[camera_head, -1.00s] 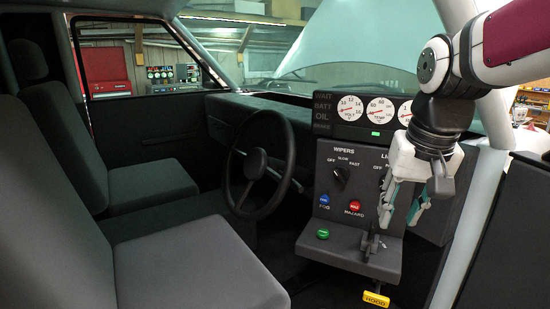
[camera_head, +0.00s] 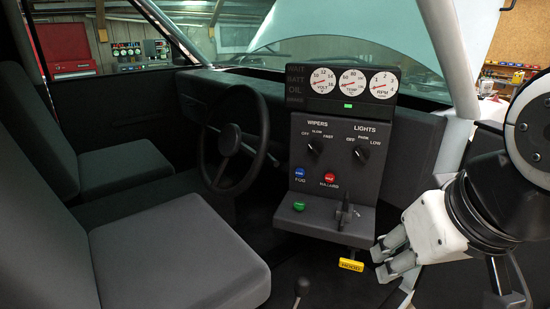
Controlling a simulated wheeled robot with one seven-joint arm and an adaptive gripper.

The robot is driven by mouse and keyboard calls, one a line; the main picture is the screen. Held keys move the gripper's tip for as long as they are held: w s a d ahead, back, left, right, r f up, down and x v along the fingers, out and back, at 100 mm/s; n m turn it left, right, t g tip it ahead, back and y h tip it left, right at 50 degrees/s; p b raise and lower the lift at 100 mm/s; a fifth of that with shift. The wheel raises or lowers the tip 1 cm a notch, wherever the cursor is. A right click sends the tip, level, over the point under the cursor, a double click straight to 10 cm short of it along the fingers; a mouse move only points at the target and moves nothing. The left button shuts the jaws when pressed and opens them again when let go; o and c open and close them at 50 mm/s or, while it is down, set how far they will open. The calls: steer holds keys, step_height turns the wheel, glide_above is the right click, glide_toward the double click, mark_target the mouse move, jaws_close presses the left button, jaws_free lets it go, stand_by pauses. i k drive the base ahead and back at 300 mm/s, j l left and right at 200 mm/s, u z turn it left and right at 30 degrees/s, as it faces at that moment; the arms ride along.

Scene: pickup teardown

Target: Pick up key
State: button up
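A dark grey upright piece (camera_head: 344,212) stands on the ledge (camera_head: 318,223) below the dashboard panel. It looks like the key, but it is small and dark, so I cannot be sure. My gripper (camera_head: 382,256) is at the lower right of the ledge, pointing left, apart from this piece. Its two pale fingertips lie close together at this angle, and the gap between them is unclear. I see nothing held in it.
The control panel (camera_head: 338,152) has wiper and light knobs and coloured buttons. A yellow hood handle (camera_head: 351,265) hangs below the ledge, just left of my gripper. The steering wheel (camera_head: 228,142) and grey seats (camera_head: 170,255) are on the left. A floor lever (camera_head: 301,287) stands below.

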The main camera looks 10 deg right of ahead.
mark_target(347, 194)
steer(key=k+l+u, duration=0.1)
steer(key=u, duration=0.95)
steer(key=i+u, duration=0.1)
steer(key=u, duration=1.7)
steer(key=z, duration=0.45)
steer(key=k+l+z, duration=0.1)
steer(key=z, duration=0.35)
steer(key=k+l+z, duration=0.1)
steer(key=z, duration=0.35)
steer(key=l+z, duration=0.1)
steer(key=z, duration=0.35)
steer(key=l+z, duration=0.1)
steer(key=z, duration=0.4)
steer(key=l+z, duration=0.15)
steer(key=z, duration=0.3)
steer(key=l+u, duration=0.65)
steer(key=i+j, duration=0.05)
steer(key=j, duration=0.05)
